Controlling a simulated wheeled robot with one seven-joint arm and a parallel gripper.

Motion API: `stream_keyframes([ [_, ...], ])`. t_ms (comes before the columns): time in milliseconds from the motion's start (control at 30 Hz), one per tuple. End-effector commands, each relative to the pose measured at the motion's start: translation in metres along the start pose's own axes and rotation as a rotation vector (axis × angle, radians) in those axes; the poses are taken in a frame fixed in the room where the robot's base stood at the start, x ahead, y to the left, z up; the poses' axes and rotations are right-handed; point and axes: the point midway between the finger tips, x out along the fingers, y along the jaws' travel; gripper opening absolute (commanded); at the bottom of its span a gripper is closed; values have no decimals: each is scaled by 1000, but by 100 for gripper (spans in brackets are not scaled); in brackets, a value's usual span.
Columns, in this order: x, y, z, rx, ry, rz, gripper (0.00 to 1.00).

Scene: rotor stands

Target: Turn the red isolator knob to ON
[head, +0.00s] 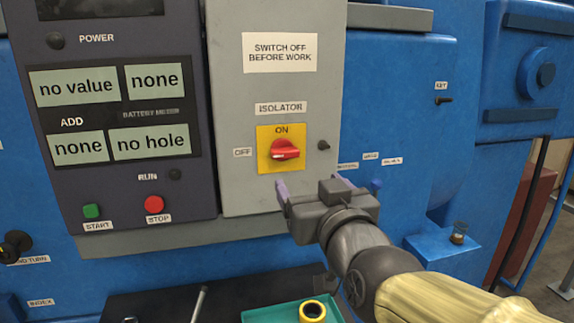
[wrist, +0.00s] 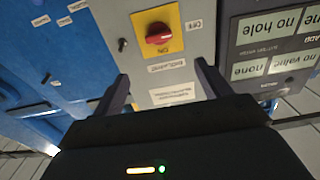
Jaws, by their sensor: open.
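The red isolator knob (head: 285,149) sits on a yellow plate (head: 266,163) on the grey isolator panel (head: 231,119). Its handle lies about level, with a white mark at its left end, toward the OFF label (head: 242,152). The ON label (head: 281,130) is above the knob. My gripper (head: 312,187) is open and empty, just below and to the right of the knob, apart from it. In the wrist view the knob (wrist: 159,33) appears upside down, beyond the gap between my open fingers (wrist: 164,82).
Left of the knob stands a dark panel (head: 130,185) with displays, a green START button (head: 91,211) and a red STOP button (head: 153,204). A small black lamp or stud (head: 323,145) is right of the knob. Below are a teal tray (head: 262,314) and a yellow ring (head: 313,311).

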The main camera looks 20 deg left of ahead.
Motion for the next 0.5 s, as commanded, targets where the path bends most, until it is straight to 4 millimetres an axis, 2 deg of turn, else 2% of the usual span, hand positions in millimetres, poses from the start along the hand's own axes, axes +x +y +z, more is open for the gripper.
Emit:
stream_keyframes([
  [33,2,2,5,0,1,4,76],
  [333,13,2,5,-2,-2,6,76],
  [500,38,1,0,-1,-7,3,76],
])
